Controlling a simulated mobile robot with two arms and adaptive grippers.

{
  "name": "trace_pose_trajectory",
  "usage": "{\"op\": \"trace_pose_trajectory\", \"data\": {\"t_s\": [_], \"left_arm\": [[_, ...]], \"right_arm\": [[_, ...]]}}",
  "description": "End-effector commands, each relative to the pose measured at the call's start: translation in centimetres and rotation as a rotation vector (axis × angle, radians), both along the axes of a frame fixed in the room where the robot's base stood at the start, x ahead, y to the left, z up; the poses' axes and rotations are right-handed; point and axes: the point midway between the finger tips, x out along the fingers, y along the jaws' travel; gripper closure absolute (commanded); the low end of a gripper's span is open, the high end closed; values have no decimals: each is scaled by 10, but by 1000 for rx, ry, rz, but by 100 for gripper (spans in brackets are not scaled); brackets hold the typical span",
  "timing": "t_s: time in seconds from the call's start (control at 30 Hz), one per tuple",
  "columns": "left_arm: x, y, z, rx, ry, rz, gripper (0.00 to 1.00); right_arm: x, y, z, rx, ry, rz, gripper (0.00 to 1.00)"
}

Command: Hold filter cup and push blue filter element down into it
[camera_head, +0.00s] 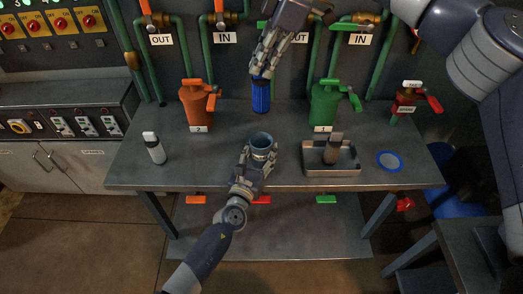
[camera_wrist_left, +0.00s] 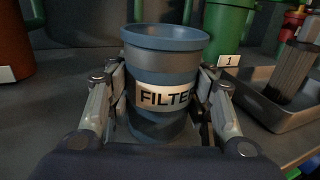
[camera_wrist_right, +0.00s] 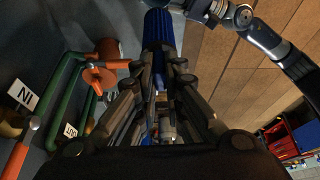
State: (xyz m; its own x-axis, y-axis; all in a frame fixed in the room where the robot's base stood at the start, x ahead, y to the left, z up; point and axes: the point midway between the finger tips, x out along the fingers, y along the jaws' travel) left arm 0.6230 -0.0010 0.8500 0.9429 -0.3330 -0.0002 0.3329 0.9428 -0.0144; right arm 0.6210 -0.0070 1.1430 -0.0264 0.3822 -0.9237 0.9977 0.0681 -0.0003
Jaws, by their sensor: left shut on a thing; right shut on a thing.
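The filter cup (camera_head: 262,146) is blue-grey and open at the top. It stands upright near the front middle of the table, and its FILTER label shows in the left wrist view (camera_wrist_left: 165,75). My left gripper (camera_head: 254,165) is shut on the cup from the front, one finger on each side. The blue filter element (camera_head: 261,97) is a ribbed cylinder hanging upright behind and above the cup, apart from it. My right gripper (camera_head: 262,72) is shut on its upper end from above. The element also shows in the right wrist view (camera_wrist_right: 158,30). The inside of the cup is mostly hidden.
An orange housing (camera_head: 197,104) and a green housing (camera_head: 323,105) stand at the back of the table. A metal tray (camera_head: 331,171) holding a brown-grey item and a blue ring (camera_head: 389,161) lie right of the cup. A white-capped bottle (camera_head: 154,148) stands at left.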

Motion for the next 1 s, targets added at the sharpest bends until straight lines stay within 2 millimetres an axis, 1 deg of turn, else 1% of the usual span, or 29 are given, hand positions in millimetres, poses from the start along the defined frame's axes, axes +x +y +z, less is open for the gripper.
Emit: {"op": "trace_pose_trajectory", "data": {"t_s": [0.27,0.37,1.0], "left_arm": [[0,0,0,0,1,0,78],[0,0,-1,0,1,0,78],[0,0,-1,0,1,0,78]], "right_arm": [[0,0,0,0,0,0,100],[0,0,-3,0,1,0,100],[0,0,-42,-1,1,-1,100]]}}
